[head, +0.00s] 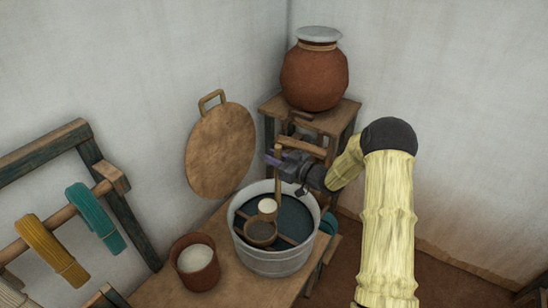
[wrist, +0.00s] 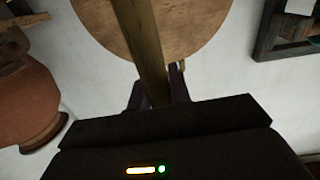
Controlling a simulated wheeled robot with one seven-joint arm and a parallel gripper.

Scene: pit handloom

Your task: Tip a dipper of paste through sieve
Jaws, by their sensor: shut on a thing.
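My gripper (head: 276,160) is shut on the upright wooden handle (head: 278,188) of the dipper, above the tub. The dipper's small cup (head: 267,208) shows pale paste at its top and looks level. It is over or just behind the sieve (head: 261,233); I cannot tell the height between them. The round, dark sieve sits on wooden sticks across the grey metal tub (head: 275,264), which holds dark liquid. In the wrist view the handle (wrist: 140,40) runs up from between my fingers (wrist: 157,92); the cup is out of sight there.
A brown pot of pale paste (head: 196,263) stands left of the tub on the wooden table (head: 232,291). A round wooden lid (head: 220,152) leans on the wall. A clay pot (head: 314,78) stands on a stool behind. A rack with coloured yarn (head: 95,215) is at left.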

